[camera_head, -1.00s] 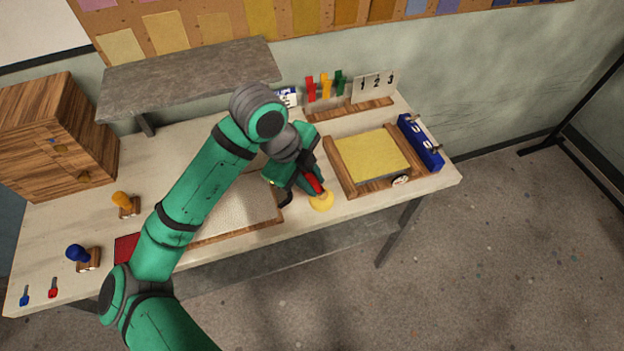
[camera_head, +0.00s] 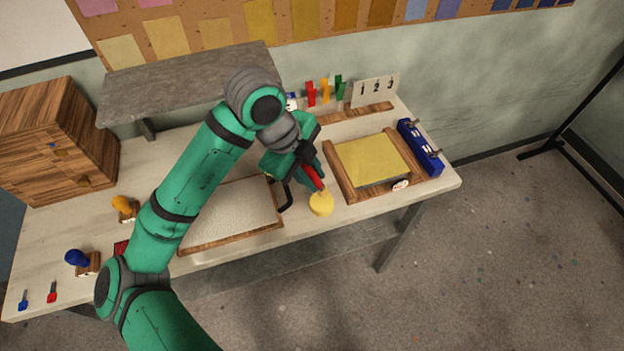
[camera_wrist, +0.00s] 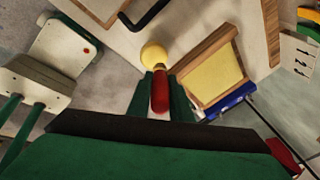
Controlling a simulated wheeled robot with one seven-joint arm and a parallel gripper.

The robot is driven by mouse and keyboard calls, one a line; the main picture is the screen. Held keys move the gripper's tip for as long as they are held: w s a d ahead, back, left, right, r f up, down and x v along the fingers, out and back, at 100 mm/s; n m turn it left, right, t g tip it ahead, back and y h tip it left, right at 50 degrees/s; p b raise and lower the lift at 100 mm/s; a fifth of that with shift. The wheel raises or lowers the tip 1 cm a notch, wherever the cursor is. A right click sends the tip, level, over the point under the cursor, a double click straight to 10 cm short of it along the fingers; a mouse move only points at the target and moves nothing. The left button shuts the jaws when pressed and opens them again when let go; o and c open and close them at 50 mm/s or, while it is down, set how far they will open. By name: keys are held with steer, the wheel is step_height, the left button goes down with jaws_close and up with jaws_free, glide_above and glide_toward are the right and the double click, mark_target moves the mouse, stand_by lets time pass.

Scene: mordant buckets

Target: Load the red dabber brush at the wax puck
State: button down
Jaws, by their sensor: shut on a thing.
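My gripper (camera_head: 306,164) is shut on the red dabber brush (camera_head: 313,177), which tilts down and to the right over the front of the table. In the wrist view, the red brush handle (camera_wrist: 160,94) lies between my two green fingers (camera_wrist: 160,84). The yellow round wax puck (camera_head: 321,204) sits near the table's front edge, just below the brush's lower end. The puck also shows in the wrist view (camera_wrist: 154,55), just beyond the brush. The brush's tip is too small to make out, and I cannot tell whether it touches the puck.
A wooden frame with a yellow panel (camera_head: 372,158) stands right of the puck, with a blue box (camera_head: 420,148) beyond it. A pale wood-edged board (camera_head: 235,212) lies left. Red, yellow and green clips (camera_head: 325,92) stand behind. Blue (camera_head: 77,257) and orange (camera_head: 121,203) stamps stand at left.

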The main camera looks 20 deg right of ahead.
mark_target(312, 168)
steer(key=shift+r, duration=1.6)
